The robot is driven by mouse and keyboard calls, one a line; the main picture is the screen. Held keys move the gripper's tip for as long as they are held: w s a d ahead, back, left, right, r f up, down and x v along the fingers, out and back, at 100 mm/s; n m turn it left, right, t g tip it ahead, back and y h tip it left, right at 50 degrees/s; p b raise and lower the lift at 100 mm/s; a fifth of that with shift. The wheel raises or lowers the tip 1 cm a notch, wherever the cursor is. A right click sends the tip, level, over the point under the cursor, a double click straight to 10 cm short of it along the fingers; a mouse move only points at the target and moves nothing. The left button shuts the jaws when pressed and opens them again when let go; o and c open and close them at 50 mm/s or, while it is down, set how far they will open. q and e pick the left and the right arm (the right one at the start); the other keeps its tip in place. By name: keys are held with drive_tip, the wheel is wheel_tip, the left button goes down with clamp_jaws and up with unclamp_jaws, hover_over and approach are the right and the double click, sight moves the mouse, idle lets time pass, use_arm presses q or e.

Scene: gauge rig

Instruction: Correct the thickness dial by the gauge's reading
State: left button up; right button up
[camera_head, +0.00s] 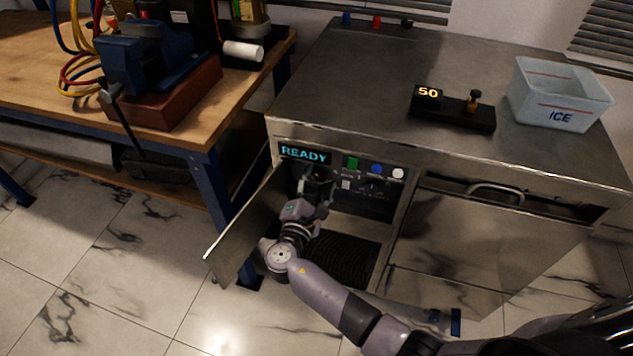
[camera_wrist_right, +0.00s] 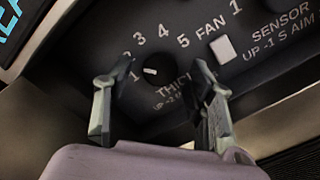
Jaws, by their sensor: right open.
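The thickness dial (camera_wrist_right: 155,75) is a dark round knob with a short white mark, on a black panel. Numbers 1 to 5 arc around it; the mark sits toward the low-number side, but its exact setting is hard to read. My right gripper (camera_wrist_right: 160,103) is open, its fingers on either side of the dial, with no visible grip on it. The right finger partly covers the "THICK" label. In the head view, my right gripper (camera_head: 319,185) reaches into the open cabinet and hides the dial. The black gauge (camera_head: 452,110) on the steel top reads "50". My left gripper is not in view.
The panel shows "READY" (camera_head: 304,154) and has green, blue and white buttons. A white switch (camera_wrist_right: 223,49) marked FAN is right of the dial. The open cabinet door (camera_head: 245,232) stands left of my arm. An ICE bin (camera_head: 560,95) stands right of the gauge.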

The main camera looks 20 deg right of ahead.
drive_tip(key=c, duration=1.1)
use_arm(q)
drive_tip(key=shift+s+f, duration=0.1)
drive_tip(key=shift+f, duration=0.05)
use_arm(e)
drive_tip(key=shift+c, duration=0.2)
drive_tip(key=shift+f, duration=0.1)
drive_tip(key=m+b, duration=0.2)
drive_tip(key=b, duration=0.1)
drive_tip(key=shift+f+m, duration=0.15)
drive_tip(key=shift+m, duration=0.15)
drive_tip(key=m+b, duration=0.3)
use_arm(q)
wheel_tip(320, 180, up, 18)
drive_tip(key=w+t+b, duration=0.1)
drive_tip(key=b, duration=0.1)
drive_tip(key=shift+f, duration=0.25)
use_arm(e)
drive_tip(key=shift+m, duration=1.1)
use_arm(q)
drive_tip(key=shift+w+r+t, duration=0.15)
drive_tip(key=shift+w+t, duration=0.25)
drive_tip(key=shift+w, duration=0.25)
use_arm(e)
drive_tip(key=shift+r, duration=0.2)
